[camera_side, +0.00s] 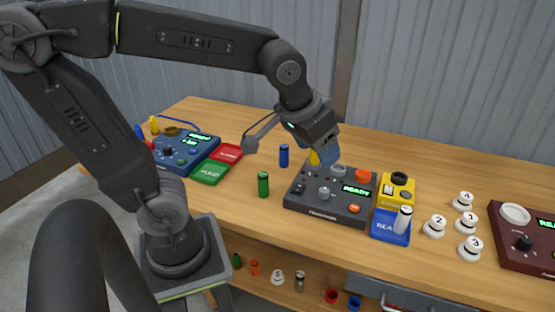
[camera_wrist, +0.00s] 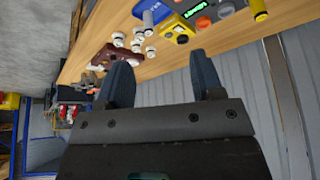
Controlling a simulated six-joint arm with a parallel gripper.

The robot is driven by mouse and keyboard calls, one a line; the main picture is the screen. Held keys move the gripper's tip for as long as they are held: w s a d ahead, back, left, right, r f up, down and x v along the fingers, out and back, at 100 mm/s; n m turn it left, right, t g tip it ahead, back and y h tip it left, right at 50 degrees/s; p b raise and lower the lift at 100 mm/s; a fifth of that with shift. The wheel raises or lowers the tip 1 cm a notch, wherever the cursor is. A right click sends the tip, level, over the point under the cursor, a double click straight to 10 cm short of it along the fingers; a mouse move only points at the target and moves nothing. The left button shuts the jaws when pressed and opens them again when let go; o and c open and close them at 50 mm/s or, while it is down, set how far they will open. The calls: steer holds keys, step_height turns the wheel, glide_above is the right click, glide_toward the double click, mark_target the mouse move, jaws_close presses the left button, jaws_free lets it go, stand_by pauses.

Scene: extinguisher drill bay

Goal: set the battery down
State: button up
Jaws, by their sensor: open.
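Several batteries stand upright. A yellow battery (camera_side: 314,158) shows beside my gripper's fingers, at the back edge of the dark grey console; it also shows in the wrist view (camera_wrist: 259,10), outside the jaws. Whether it stands on the console or behind it, I cannot tell. A blue battery (camera_side: 284,155) and a green battery (camera_side: 263,184) stand on the table to the left. A white battery (camera_side: 405,219) stands on a blue pad (camera_side: 389,228). My gripper (camera_side: 328,154) is above the back of the console. In the wrist view the jaws (camera_wrist: 160,62) are open and empty.
The dark grey console (camera_side: 330,209) has knobs and a lit display. A yellow box (camera_side: 397,190) adjoins it. Several numbered white knobs (camera_side: 434,226) and a dark red console (camera_side: 525,240) are at right. Green (camera_side: 210,172) and red pads (camera_side: 228,152) and a blue console (camera_side: 185,150) are left.

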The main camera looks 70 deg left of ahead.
steer(key=s+f+m, duration=0.1)
steer(key=s, duration=0.6)
steer(key=shift+s+m+t+h, duration=0.3)
steer(key=shift+s+m, duration=0.1)
